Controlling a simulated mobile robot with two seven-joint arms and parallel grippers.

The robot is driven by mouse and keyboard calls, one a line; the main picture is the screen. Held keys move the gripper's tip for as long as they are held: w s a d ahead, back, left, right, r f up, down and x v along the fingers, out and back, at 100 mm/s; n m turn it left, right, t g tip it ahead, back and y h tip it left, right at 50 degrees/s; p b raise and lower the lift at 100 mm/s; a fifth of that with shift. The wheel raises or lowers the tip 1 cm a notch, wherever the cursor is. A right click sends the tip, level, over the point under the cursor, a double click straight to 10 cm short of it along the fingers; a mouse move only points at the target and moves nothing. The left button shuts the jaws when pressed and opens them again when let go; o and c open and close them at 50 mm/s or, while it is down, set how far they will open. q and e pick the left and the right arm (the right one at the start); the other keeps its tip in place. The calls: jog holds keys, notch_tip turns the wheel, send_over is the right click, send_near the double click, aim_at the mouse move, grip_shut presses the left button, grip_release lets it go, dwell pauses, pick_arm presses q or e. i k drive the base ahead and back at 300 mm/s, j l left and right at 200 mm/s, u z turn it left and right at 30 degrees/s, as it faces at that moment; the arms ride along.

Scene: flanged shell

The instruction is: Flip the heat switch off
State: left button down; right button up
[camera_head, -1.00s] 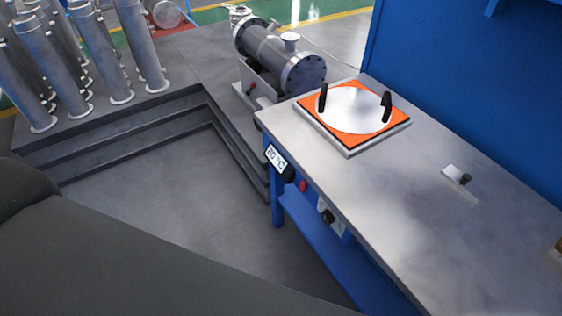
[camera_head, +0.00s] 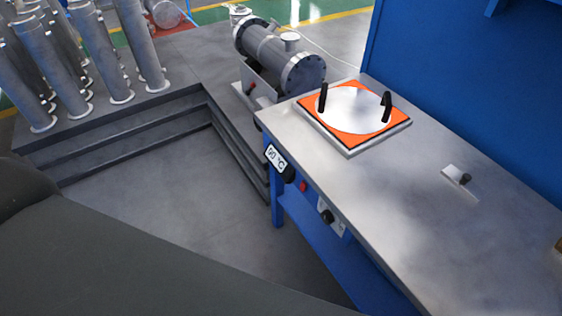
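A blue workbench with a grey top (camera_head: 400,215) stands at the right. On its front left edge is a small display (camera_head: 276,158) with a °C reading. Beside it are a black round knob (camera_head: 289,174), a red button (camera_head: 303,187) and a black switch knob (camera_head: 327,215) on a pale panel. I cannot tell for sure which is the heat switch, or its position. An orange plate (camera_head: 313,107) with a white disc (camera_head: 352,110) and two black handles lies on the bench. Neither gripper is in view.
A small black-knobbed fitting (camera_head: 464,179) sits on the bench top. A flanged grey cylinder (camera_head: 277,55) lies behind the bench. Dark steps (camera_head: 130,128) and several upright metal tubes (camera_head: 90,50) are at the left. The floor (camera_head: 170,200) before the bench is open.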

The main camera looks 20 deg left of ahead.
aim_at(303, 185)
jog(key=k+l+z, duration=0.1)
jog(key=k+z, duration=0.15)
jog(key=z, duration=0.15)
jog(key=k+l+z, duration=0.15)
jog(key=k+z, duration=0.2)
jog(key=i, duration=0.05)
